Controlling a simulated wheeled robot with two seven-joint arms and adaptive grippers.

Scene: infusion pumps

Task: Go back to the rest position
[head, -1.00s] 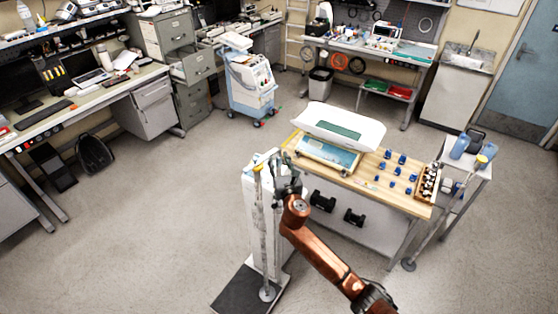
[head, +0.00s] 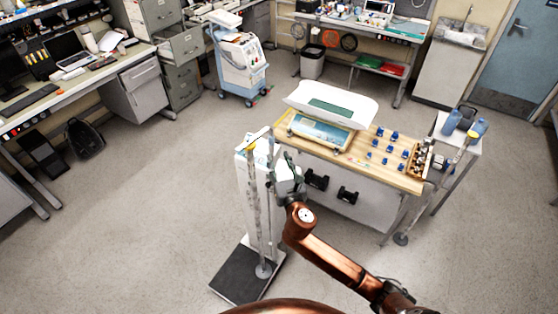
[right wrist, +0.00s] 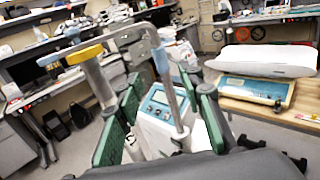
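My right gripper (head: 286,170) is in the middle of the head view, just right of a tall floor scale (head: 246,190). In the right wrist view its green-padded fingers (right wrist: 160,95) stand wide apart. The scale's grey post and its display box (right wrist: 155,112) show between them, with no visible grip on either. I cannot tell how close the fingers are to the post. My left gripper is in neither view; a copper part of my own body shows at the head view's bottom edge.
A wooden-topped table (head: 400,177) to the right carries a white baby scale (head: 330,103), several small blue items and a crate of bottles (head: 423,159). A side stand (head: 462,145) is beyond it. A wheeled machine (head: 240,65) stands behind.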

